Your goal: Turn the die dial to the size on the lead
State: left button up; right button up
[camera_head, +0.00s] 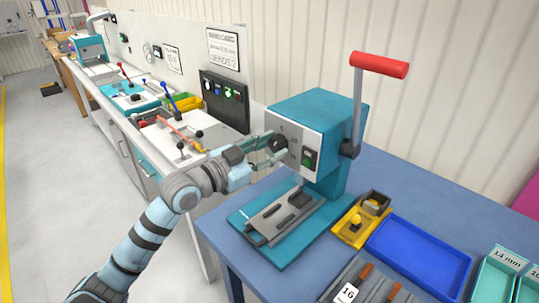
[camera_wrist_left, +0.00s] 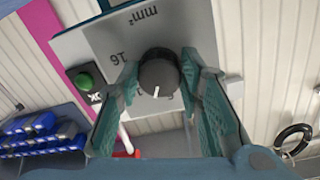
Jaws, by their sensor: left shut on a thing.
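The die dial (camera_head: 279,143) is a dark round knob on the pale front of the teal press (camera_head: 318,110). My left gripper (camera_head: 265,150) is shut on it. In the left wrist view the dial (camera_wrist_left: 158,75) sits between the two fingertips of my left gripper (camera_wrist_left: 160,72). Its white mark points down in that picture, away from the upside-down "16" at the dial's upper left; the other sizes are mostly hidden. A white tag (camera_head: 345,293) reading "16" lies by dark leads with copper ends (camera_head: 366,271) at the bottom edge. My right gripper is out of view.
A red-handled lever (camera_head: 380,65) stands at the press's right side. A green button (camera_head: 309,157) is beside the dial. A yellow holder (camera_head: 361,226), a blue tray (camera_head: 418,257) and teal bins (camera_head: 497,272) stand on the blue table (camera_head: 230,243).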

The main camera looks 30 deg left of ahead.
pick_arm(q)
jog(key=m+b, duration=0.1)
jog(key=m, duration=0.1)
jog(key=shift+m, duration=0.3)
jog(key=shift+m+b, duration=0.4)
jog(key=shift+m, duration=1)
jog(key=o, duration=1.2)
jog(key=shift+a, duration=0.1)
notch_tip(320, 180, up, 10)
jog(key=shift+r, duration=0.1)
